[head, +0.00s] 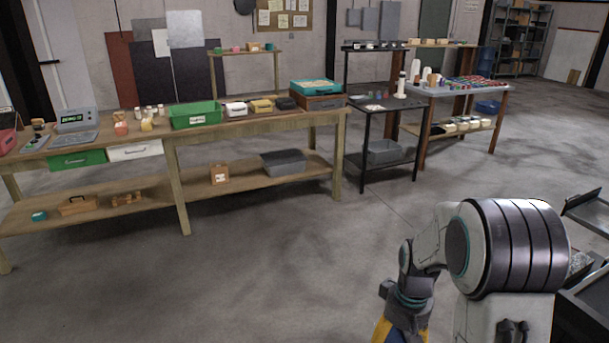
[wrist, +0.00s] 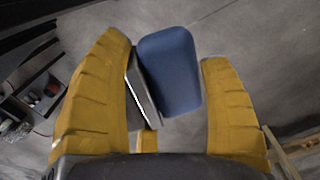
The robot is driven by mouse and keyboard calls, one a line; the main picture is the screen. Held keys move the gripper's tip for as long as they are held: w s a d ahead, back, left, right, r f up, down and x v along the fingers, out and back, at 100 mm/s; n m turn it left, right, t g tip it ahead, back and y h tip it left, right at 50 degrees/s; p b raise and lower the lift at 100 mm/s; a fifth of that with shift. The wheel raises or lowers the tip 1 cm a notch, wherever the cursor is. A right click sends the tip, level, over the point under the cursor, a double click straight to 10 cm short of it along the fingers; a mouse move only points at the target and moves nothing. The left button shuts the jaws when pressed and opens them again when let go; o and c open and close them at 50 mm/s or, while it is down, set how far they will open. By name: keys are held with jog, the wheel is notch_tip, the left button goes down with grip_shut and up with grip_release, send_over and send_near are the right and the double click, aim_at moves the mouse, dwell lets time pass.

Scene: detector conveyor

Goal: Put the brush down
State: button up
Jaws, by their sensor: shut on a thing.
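My gripper (wrist: 165,50) is shut on the brush (wrist: 172,80), which shows between its two yellow fingers in the wrist view. The brush has a rounded blue block and a grey strip with a thin white edge along its left side. The strip lies against the left finger; a narrow gap shows between the blue block and the right finger. The brush is tilted and bare concrete floor shows behind it.
A long wooden workbench (head: 257,126) stands at the left with a green bin (head: 195,115), a laptop and small items. A black side table (head: 376,104) and a grey-topped table (head: 452,90) stand to its right. Dark trays (head: 590,212) lie at the right edge. The middle floor is clear.

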jog(key=w+a+f, duration=0.5)
jog(key=w+a, duration=0.1)
jog(key=w, duration=0.2)
jog(key=shift+f+m, duration=0.3)
jog(key=shift+f, duration=0.1)
jog(key=shift+r, duration=0.1)
